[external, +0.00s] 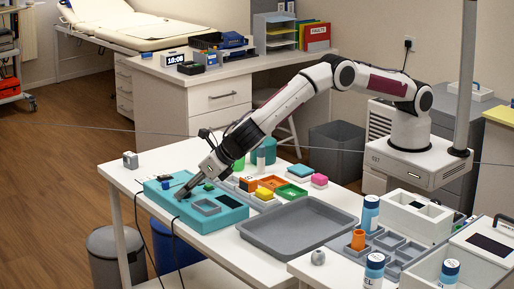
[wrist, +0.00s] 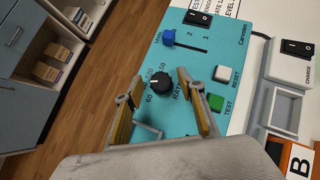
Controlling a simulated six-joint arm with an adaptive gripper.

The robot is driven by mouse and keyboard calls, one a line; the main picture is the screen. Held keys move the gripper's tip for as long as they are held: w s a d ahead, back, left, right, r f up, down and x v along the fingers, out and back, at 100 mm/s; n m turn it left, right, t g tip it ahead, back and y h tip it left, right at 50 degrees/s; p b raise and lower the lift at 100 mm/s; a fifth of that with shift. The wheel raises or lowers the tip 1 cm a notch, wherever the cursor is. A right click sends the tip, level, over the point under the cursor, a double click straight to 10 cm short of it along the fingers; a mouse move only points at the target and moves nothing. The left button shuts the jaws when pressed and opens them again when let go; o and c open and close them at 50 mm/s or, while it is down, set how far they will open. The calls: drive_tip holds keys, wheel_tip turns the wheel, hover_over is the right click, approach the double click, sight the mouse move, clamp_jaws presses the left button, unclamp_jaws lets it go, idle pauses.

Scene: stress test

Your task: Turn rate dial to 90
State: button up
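The rate dial (wrist: 161,86) is a black round knob with a white pointer mark on the teal panel (wrist: 168,48) in the wrist view. Numbers such as 60 and 50 and the word RATE are printed around it. My gripper (wrist: 157,85) is open, with one finger on each side of the dial and gaps between fingers and knob. In the external view my gripper (external: 184,194) is low over the left part of the teal panel (external: 233,215) and hides the dial. I cannot read the dial's exact setting.
A blue slider (wrist: 168,37), a black rocker switch (wrist: 198,18), a white RESET button (wrist: 221,73) and a green TEST button (wrist: 215,102) sit on the panel near the fingers. A grey charger (wrist: 291,62) is to the right. A grey tray (external: 297,225) lies right of the panel.

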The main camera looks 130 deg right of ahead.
drive_tip(key=shift+a+r, duration=0.1)
drive_tip(key=v, duration=1.1)
drive_tip(key=shift+s+a+r, duration=0.15)
drive_tip(key=shift+a+r, duration=0.1)
drive_tip(key=shift+r, duration=0.05)
drive_tip(key=shift+m, duration=0.3)
idle(0.5)
